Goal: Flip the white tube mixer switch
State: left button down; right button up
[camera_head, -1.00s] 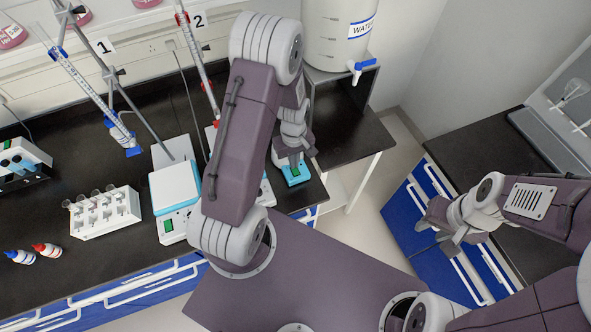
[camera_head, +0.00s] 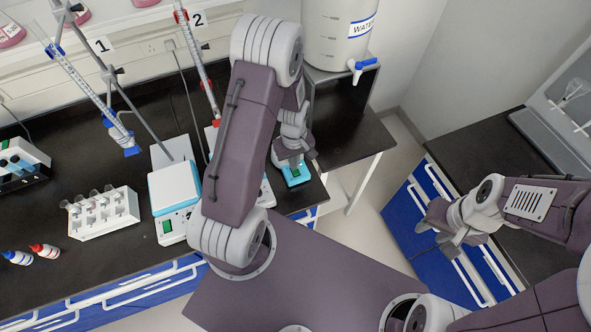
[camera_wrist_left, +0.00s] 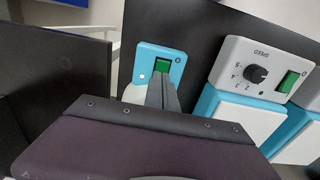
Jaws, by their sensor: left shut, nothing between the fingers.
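The tube mixer (camera_head: 296,180) stands near the right end of the black bench, mostly hidden behind my left arm. Its blue front panel shows in the left wrist view (camera_wrist_left: 145,57) with a green rocker switch (camera_wrist_left: 163,64), and part of its white body shows below. My left gripper (camera_head: 290,152) points down over the mixer. In the left wrist view its shut, empty fingers (camera_wrist_left: 160,82) overlap the lower edge of the switch; I cannot tell whether they touch it. My right gripper (camera_head: 437,228) hangs away from the bench at the right.
A white and blue stirrer (camera_head: 175,188) stands left of my left arm. Another speed-dial panel (camera_wrist_left: 258,70) sits beside the mixer. A test-tube rack (camera_head: 104,212) and dropper bottles stand farther left.

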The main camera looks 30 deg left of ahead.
notch_tip(320, 180, up, 6)
jog(key=p, duration=0.5)
jog(key=shift+p, duration=0.4)
